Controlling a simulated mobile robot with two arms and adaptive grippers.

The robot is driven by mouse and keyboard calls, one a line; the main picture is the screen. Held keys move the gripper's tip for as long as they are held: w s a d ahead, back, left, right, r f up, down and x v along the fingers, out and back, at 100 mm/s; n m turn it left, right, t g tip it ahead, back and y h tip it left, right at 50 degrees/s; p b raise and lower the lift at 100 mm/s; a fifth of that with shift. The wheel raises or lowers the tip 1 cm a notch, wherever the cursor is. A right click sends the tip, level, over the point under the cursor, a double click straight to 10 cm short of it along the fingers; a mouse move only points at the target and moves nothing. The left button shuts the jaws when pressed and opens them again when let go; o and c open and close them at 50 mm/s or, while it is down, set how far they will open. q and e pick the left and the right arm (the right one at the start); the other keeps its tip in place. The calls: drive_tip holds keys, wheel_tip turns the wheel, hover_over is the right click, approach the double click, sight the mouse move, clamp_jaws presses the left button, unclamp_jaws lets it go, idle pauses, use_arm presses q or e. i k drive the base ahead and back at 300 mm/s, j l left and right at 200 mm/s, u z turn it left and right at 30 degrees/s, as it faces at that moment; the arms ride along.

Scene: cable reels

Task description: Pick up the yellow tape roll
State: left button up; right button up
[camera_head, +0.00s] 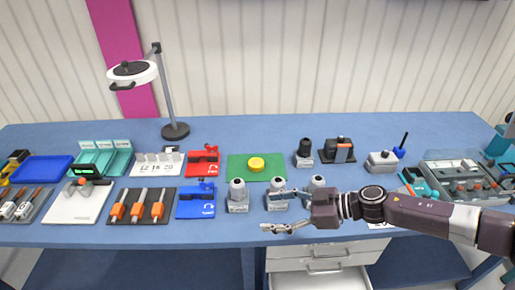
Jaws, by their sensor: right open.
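The yellow tape roll (256,164) lies flat on a green mat (239,176) near the middle of the blue table. My right gripper (268,211) reaches in from the right over the front part of the table. It is open and empty, with its fingers pointing left. It is in front of the tape roll and apart from it, a little to the right. My left gripper is out of view.
Small grey devices (237,197) stand between the gripper and the mat. A red holder (203,161) and a blue holder (195,201) are left of the mat. A black-topped device (304,150) stands to its right. A lamp (174,100) rises behind.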

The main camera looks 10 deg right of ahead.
sight(255, 164)
drive_tip(key=i+l, duration=0.25)
drive_tip(key=i, duration=0.25)
drive_tip(key=i+l, duration=0.25)
drive_tip(key=i, duration=0.25)
